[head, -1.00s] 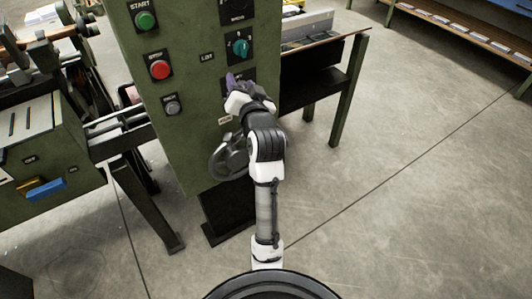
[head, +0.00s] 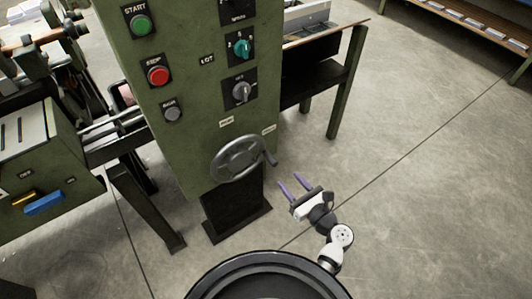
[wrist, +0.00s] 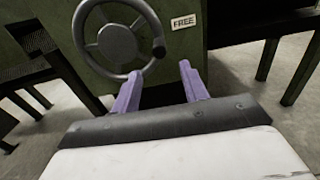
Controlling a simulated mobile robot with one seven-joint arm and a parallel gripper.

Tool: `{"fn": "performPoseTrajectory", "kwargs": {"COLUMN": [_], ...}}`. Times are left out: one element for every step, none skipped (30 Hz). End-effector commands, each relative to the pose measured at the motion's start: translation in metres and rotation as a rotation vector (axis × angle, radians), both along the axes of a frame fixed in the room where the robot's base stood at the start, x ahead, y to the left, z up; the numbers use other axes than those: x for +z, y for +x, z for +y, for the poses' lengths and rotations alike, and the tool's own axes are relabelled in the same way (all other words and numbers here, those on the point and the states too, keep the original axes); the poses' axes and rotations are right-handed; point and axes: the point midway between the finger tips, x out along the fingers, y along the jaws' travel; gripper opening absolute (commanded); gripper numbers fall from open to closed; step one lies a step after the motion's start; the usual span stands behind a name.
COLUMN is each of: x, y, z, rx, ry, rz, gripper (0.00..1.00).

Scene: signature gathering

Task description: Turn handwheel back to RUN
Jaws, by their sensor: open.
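The grey handwheel (head: 238,158) is on the lower front of the green control cabinet, with a dark knob on its rim at the right. In the wrist view the handwheel (wrist: 112,40) is at the upper left, and its knob (wrist: 158,48) sits close to a plate reading FREE (wrist: 184,21). My gripper (head: 291,184) is open and empty, to the lower right of the wheel and apart from it. In the wrist view the purple fingers (wrist: 158,85) point toward the cabinet just below the knob. A label near the wheel's top (head: 226,121) is too small to read surely.
The green cabinet (head: 195,100) carries a green START button (head: 140,25), a red STOP button (head: 158,75), a teal selector (head: 241,47) and a grey selector (head: 241,91). Dark table legs stand at both sides. The floor at the right is clear.

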Motion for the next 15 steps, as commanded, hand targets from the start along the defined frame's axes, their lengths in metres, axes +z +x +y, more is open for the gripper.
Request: {"fn": "performPoseTrajectory", "kwargs": {"x": [0.002,0.003,0.003,0.003,0.003,0.004,0.003,0.003,0.004,0.003,0.003,0.004,0.003,0.003,0.003], "y": [0.006,0.01,0.016,0.02,0.026,0.033,0.038,0.044,0.051,0.056,0.061,0.068,0.073,0.077,0.083], "z": [0.005,0.008,0.012,0.016,0.019,0.025,0.029,0.033,0.038,0.042,0.046,0.05,0.054,0.057,0.061], "rx": [0.005,0.005,0.004,0.006,0.006,0.006,0.006,0.006,0.006,0.006,0.006,0.006,0.006,0.005,0.005], "ry": [-0.002,-0.003,-0.003,-0.003,-0.003,-0.003,-0.003,-0.005,-0.005,-0.006,-0.006,-0.006,-0.006,-0.006,-0.006], "rz": [-0.003,-0.003,-0.003,-0.003,-0.003,-0.005,-0.004,-0.004,-0.005,-0.004,-0.004,-0.006,-0.005,-0.004,-0.005], "gripper": [0.44,0.44,0.44,0.44,0.44,0.44,0.44,0.44,0.44,0.44,0.44,0.44,0.44,0.44,0.44]}}
